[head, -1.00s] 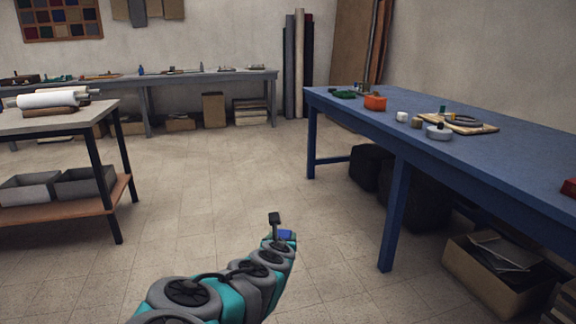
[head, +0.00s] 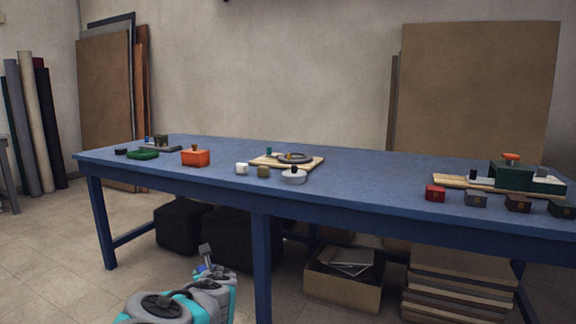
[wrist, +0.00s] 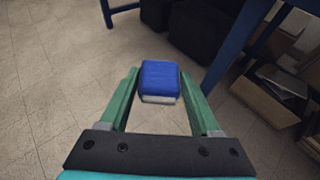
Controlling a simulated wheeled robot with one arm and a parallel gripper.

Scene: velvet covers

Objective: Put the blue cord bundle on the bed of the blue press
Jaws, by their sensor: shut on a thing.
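The blue cord bundle (wrist: 160,80) sits between the two green fingers of my gripper (wrist: 158,88) in the wrist view. It is a blue block with a pale lower edge. In the head view my gripper (head: 206,258) is low in front of the blue table, below its top, and only a bit of blue shows there. A small device (head: 160,144) with a grey base, a dark block and a blue part stands at the table's far left end. It may be the blue press, but it is too small to be sure.
The blue table (head: 350,180) spans the view. On it are an orange box (head: 195,158), a green dish (head: 143,155), a round grey pot (head: 294,176), a board with a grey ring (head: 295,158) and a green press-like device (head: 513,177). Black bins (head: 240,240) stand underneath.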

